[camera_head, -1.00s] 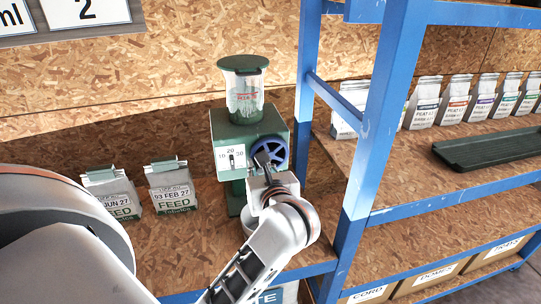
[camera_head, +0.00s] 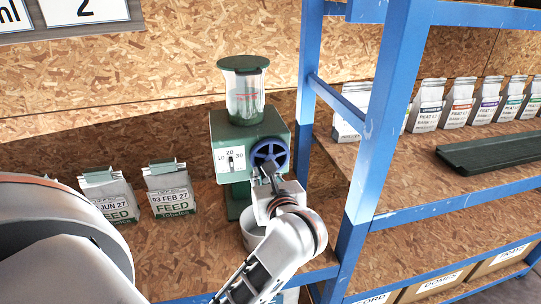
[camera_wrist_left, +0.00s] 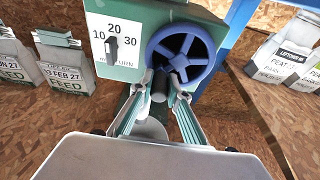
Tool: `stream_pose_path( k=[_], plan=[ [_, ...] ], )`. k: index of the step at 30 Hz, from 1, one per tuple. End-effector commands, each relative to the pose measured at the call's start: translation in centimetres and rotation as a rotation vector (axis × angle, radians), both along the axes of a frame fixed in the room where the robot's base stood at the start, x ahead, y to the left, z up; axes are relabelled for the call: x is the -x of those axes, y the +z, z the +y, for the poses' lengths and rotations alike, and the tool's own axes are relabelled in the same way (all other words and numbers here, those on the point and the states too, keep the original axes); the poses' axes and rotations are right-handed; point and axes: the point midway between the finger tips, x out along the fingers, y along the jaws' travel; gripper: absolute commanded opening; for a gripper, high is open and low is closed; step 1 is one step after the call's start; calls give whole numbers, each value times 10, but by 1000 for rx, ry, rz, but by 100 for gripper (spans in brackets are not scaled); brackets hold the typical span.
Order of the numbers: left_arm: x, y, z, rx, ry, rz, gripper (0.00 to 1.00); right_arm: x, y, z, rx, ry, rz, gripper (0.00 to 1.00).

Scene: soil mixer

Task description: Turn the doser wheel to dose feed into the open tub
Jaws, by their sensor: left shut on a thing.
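The green doser (camera_head: 222,135) stands on the wooden shelf with a clear lidded hopper (camera_head: 244,95) on top. Its dial (camera_head: 231,159) reads 10, 20, 30, with the pointer near 20. The blue spoked doser wheel (camera_head: 270,151) is on its front right; it also shows in the wrist view (camera_wrist_left: 151,49). My left gripper (camera_wrist_left: 162,84) is shut on the wheel's dark handle (camera_wrist_left: 160,90), at the wheel's lower left in the wrist view. The white open tub (camera_head: 249,236) sits under the doser, partly hidden by my left gripper and arm. My right gripper is out of view.
Two feed bags (camera_head: 171,189) stand on the shelf left of the doser. A blue rack post (camera_head: 372,130) rises close on the right. Behind it are several peat bags (camera_head: 458,104) and a dark green tray (camera_head: 490,150).

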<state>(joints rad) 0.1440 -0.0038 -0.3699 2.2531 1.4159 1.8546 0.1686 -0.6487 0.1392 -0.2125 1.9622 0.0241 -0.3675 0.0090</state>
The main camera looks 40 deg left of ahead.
Motion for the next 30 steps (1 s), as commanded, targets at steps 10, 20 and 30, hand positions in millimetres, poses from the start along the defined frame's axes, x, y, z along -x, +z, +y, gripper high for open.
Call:
stream_pose_path(
  k=[10,20,30],
  plan=[
    [-7,-6,-7,-1,-3,-2,4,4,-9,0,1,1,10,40],
    [-20,-13,-19,2,-2,1,4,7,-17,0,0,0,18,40],
    [-23,-14,-21,5,-3,5,4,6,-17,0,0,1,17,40]
  ],
)
